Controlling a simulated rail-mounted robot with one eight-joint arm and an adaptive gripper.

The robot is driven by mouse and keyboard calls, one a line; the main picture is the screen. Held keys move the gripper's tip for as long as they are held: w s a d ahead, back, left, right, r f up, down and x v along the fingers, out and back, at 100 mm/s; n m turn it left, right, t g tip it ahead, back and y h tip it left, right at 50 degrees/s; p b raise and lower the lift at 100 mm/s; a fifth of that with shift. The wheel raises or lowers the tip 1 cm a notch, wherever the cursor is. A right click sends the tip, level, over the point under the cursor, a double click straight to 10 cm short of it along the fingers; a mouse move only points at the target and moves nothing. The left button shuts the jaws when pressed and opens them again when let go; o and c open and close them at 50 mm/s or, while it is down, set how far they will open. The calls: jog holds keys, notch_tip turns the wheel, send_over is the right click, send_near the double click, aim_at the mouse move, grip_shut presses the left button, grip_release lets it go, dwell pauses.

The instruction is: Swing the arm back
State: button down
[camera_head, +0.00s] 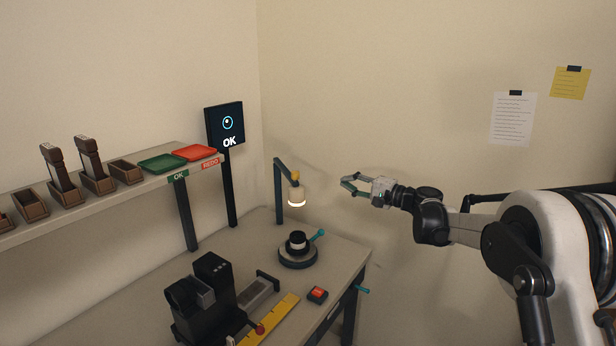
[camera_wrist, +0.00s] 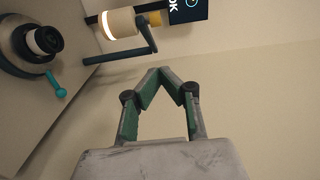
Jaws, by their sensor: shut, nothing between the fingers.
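My gripper (camera_head: 346,184) is shut and empty, held in the air to the right of the lit lamp head (camera_head: 296,196) in the head view. In the wrist view my gripper (camera_wrist: 160,72) shows its fingertips together. My arm reaches in from the right side of the head view. A black and white lens (camera_head: 297,241) sits on a round dark base (camera_head: 298,257) on the bench, with a teal lever (camera_head: 318,235) beside it. The lens (camera_wrist: 44,41) and the teal lever (camera_wrist: 56,85) also show at the left of the wrist view, apart from my gripper.
The lamp's dark post (camera_head: 279,190) stands behind the lens. A black device (camera_head: 203,295), a yellow strip (camera_head: 272,318) and a small red-topped box (camera_head: 317,295) are on the bench. A shelf holds brown bins, a green tray (camera_head: 162,163) and a red tray (camera_head: 194,153). A screen (camera_head: 225,123) reads OK.

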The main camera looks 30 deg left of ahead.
jog(key=s+a, duration=0.1)
jog(key=a, duration=1.2)
jog(key=shift+s+p, duration=0.35)
jog(key=shift+p, duration=0.05)
